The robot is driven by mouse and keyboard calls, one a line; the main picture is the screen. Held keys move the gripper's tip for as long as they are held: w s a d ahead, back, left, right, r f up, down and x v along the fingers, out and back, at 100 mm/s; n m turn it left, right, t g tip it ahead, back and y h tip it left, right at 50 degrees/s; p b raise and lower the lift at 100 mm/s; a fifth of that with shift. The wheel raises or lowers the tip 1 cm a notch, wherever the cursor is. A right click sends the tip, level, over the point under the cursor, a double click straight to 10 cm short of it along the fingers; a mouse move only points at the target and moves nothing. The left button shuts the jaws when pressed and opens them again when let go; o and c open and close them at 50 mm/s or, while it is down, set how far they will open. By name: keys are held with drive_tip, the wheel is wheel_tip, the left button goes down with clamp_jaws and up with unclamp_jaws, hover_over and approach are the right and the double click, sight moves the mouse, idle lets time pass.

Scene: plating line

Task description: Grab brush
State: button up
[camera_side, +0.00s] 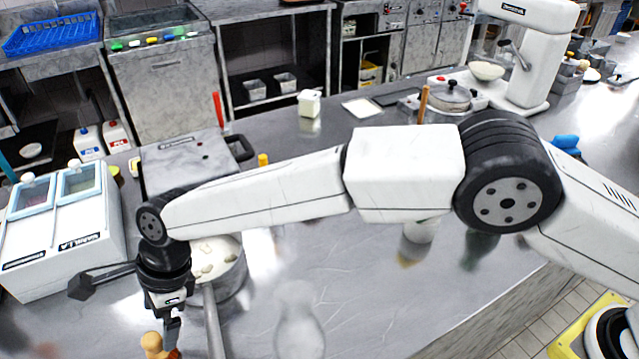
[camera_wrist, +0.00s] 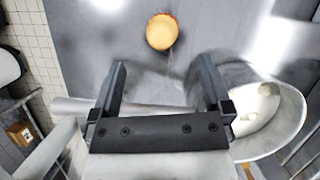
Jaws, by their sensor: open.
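A wooden, round-topped piece (camera_side: 153,343) stands at the bottom edge of the side view. In the wrist view a pale wooden round end with a reddish rim (camera_wrist: 162,32) shows just beyond my fingertips. It may be the brush's handle end, but no bristles show and I cannot be sure. My gripper (camera_wrist: 162,72) is open, with its two fingers apart and nothing between them. In the side view my gripper (camera_side: 172,325) points down close beside the wooden piece, left of the pot handle.
A metal pot (camera_side: 233,280) with pale pieces inside stands right of my gripper, its long handle (camera_side: 213,325) running close by; the pot also shows in the wrist view (camera_wrist: 292,112). A white two-lidded box (camera_side: 62,240) stands left. A blurred clear bottle (camera_side: 298,325) shows in front.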

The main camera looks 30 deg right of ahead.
sight(158, 349)
drive_tip(key=shift+x, duration=1.55)
drive_tip(key=shift+d+f, duration=0.1)
drive_tip(key=shift+x, duration=2.55)
drive_tip(key=shift+w, duration=0.15)
drive_tip(key=c, duration=1.3)
wheel_tip(158, 349, up, 10)
drive_tip(key=shift+r, duration=0.1)
